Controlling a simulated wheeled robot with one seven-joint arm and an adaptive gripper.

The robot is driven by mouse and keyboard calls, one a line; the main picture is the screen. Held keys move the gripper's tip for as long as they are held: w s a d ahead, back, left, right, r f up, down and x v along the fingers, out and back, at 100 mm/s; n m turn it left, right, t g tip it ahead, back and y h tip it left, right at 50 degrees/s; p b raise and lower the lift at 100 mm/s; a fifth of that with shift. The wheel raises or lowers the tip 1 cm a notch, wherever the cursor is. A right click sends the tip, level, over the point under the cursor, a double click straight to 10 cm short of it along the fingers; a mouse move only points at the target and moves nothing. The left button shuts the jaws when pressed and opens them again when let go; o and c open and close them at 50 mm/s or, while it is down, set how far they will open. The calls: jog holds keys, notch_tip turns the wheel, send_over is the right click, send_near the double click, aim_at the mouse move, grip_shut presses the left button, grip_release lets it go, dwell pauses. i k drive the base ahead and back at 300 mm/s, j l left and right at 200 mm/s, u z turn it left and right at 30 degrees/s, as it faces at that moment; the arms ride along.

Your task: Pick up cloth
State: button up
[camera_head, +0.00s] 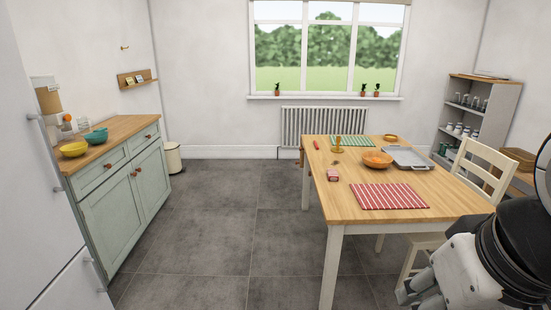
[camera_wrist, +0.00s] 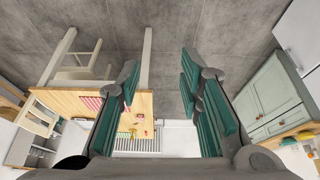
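A red-and-white striped cloth or mat (camera_head: 389,196) lies flat on the near part of the wooden table (camera_head: 450,204). A green striped cloth or mat (camera_head: 350,141) lies at the table's far side. I cannot tell which one is the task's cloth. In the wrist view, which looks upside down, the red striped one (camera_wrist: 92,103) shows small beyond the left finger. My gripper (camera_wrist: 160,82) is open, its teal-padded fingers wide apart with nothing between them. In the head view my arm is at the lower right, well away from both cloths.
A green cabinet (camera_head: 126,198) with bowls is at the left. The floor (camera_head: 215,235) between is clear.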

aim_at(332, 174)
jog(key=i, duration=2.65)
